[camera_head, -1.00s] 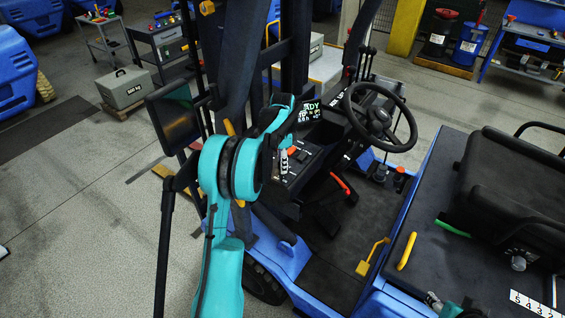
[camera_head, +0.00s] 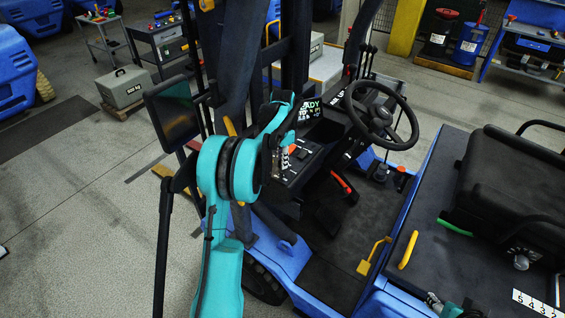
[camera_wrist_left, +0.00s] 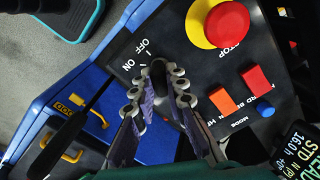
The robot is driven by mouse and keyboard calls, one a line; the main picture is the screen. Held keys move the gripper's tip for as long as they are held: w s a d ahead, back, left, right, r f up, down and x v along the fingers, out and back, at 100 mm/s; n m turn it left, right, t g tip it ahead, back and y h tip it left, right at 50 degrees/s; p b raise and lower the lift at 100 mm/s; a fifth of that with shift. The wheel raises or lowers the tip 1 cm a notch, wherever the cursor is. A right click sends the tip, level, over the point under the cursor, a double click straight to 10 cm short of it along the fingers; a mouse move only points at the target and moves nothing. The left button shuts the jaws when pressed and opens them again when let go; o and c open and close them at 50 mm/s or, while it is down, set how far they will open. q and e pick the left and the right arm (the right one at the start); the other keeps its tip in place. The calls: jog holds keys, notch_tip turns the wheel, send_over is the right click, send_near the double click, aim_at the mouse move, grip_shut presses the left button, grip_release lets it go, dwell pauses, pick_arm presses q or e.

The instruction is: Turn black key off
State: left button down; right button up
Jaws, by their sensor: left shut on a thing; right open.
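The black key (camera_wrist_left: 158,70) sits on the dark control panel (camera_wrist_left: 185,58), beside the white OFF and ON labels, in the left wrist view. My left gripper (camera_wrist_left: 158,82) is shut on it, with a fingertip on either side. The fingers hide most of the key, so I cannot tell exactly which label it points to. In the head view my left gripper (camera_head: 284,160) is at the left part of the panel, and the key is hidden there. My right gripper (camera_head: 433,298) shows only partly at the bottom edge, open and away from the panel.
A red stop button (camera_wrist_left: 227,24) on a yellow base, an orange switch (camera_wrist_left: 222,102), a red switch (camera_wrist_left: 256,79) and a blue button (camera_wrist_left: 265,110) are close to the gripper. The steering wheel (camera_head: 412,130) and a lit display (camera_head: 308,110) are nearby.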

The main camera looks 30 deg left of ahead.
pick_arm(q)
jog(key=n+b, duration=0.1)
jog(key=n, duration=0.2)
jog(key=shift+n+b, duration=0.3)
jog(key=shift+n, duration=1.4)
jog(key=c, duration=1.5)
grip_release()
jog(key=shift+c, duration=0.2)
jog(key=shift+r, duration=0.1)
notch_tip(320, 180, up, 12)
